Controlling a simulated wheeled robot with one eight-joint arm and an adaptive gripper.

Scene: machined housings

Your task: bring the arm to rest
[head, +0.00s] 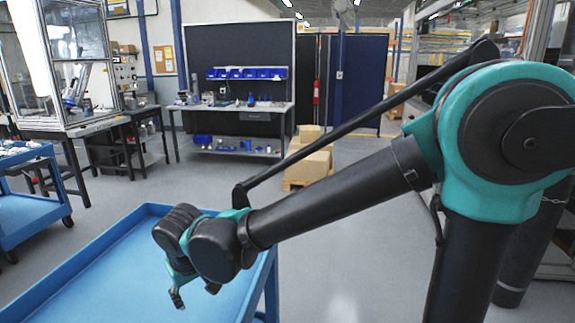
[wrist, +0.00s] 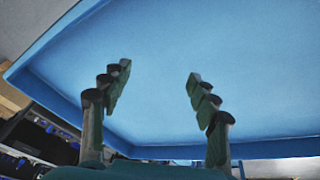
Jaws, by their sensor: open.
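My gripper (wrist: 155,85) shows in the wrist view with its two fingers spread wide apart. It is open and nothing is between the fingers. In the head view my gripper (head: 178,296) hangs at the end of my arm above the blue tray top of a cart (head: 150,212), and only part of it shows. The blue tray surface fills most of the wrist view (wrist: 160,40) and looks bare. My arm reaches from the right of the head view down to the left.
A second blue cart (head: 28,205) with small parts on it stands at the left. A workbench (head: 240,106) with blue bins (head: 245,73) is at the back. Cardboard boxes (head: 310,160) sit on a pallet behind my arm. Grey floor is clear between the carts and bench.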

